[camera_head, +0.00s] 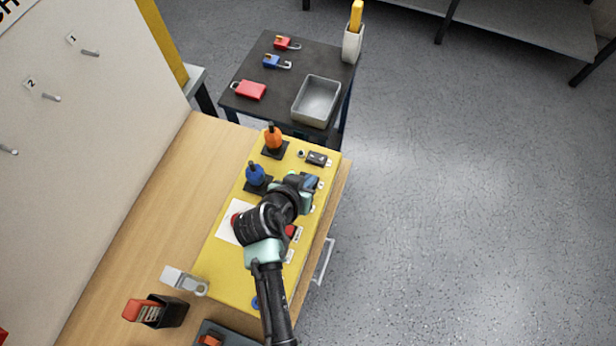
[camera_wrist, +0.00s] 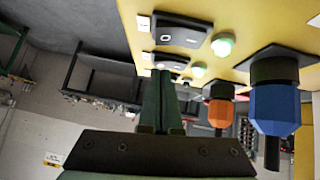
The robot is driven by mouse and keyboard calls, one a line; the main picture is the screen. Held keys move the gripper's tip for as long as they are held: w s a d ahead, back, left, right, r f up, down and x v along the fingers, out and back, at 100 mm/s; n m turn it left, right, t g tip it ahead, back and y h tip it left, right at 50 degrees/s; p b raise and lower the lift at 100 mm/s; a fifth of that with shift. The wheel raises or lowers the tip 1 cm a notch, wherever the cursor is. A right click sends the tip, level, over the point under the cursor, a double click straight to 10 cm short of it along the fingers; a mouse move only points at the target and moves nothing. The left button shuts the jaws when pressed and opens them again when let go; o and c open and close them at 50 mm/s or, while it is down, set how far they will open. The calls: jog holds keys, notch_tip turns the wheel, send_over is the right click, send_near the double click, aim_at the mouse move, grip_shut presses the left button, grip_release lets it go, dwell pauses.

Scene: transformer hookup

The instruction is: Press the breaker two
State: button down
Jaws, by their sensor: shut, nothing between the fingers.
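A yellow panel (camera_head: 228,262) lies on the wooden bench and carries black rocker breakers along its right edge. One breaker (camera_head: 316,158) shows clear near the far end. My gripper (camera_head: 307,182) is over that edge, just nearer than this breaker, and hides part of the row. In the wrist view my gripper (camera_wrist: 161,75) is shut and empty. Its fingertips overlap the lower edge of a black breaker (camera_wrist: 168,59). A nearer breaker (camera_wrist: 182,30) sits above it in the picture. I cannot tell contact, nor read which breaker is number two.
Orange (camera_head: 273,138) and blue (camera_head: 255,174) plugs stand upright on the panel, left of my gripper. A dark table (camera_head: 250,75) beyond holds padlocks and a grey tray (camera_head: 300,110). Open floor lies right.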

jog(key=shift+f, duration=0.1)
jog(key=shift+s+d+f+b, duration=0.1)
jog(key=shift+f+b, duration=0.3)
jog(key=shift+b, duration=0.1)
jog(key=shift+r, duration=0.2)
jog(key=shift+f, duration=0.1)
jog(key=shift+w+a, duration=0.2)
jog(key=shift+a, duration=0.65)
